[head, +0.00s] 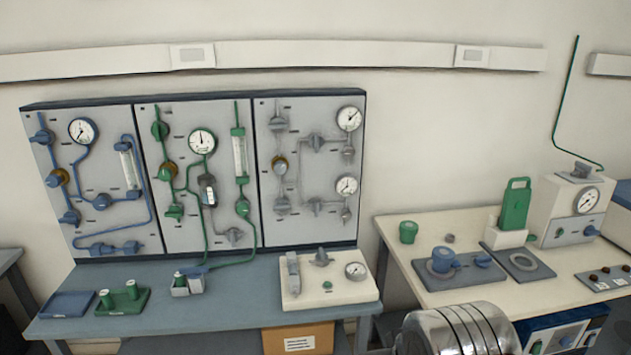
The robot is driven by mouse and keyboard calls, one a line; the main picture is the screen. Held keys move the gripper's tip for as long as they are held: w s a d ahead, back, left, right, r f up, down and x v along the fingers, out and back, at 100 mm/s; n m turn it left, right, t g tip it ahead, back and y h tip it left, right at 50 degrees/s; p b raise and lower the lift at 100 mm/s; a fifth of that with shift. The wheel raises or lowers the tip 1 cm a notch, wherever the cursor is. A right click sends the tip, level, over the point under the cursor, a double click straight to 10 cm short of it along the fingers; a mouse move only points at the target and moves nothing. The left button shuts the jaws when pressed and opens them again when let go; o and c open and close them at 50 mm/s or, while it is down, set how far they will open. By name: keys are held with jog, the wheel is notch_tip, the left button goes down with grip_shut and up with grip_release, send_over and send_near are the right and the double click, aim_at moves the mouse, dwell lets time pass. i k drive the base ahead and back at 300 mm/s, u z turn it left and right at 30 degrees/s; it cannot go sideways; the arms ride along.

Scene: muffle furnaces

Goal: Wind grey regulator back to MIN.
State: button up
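The right wall panel (308,222) carries grey pipework and grey fittings. On its left pipe sits a round knob with a brass-coloured part (279,165), which looks like the grey regulator. Its MIN marking and setting are too small to read. Grey fittings show above and below it on the same pipe. Two round white gauges are on the panel's right side, an upper gauge (348,118) and a lower gauge (346,186). My gripper is not in view.
A blue panel (95,185) and a green panel (200,130) stand to the left. The blue-grey bench (230,305) below holds a cream gauge unit (330,293) and a green tray (121,307). A cream table (420,225) with a furnace-like box (560,205) stands right.

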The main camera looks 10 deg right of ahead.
aim_at(280, 167)
jog(key=u, duration=0.05)
jog(key=i, duration=1)
jog(key=z, duration=0.05)
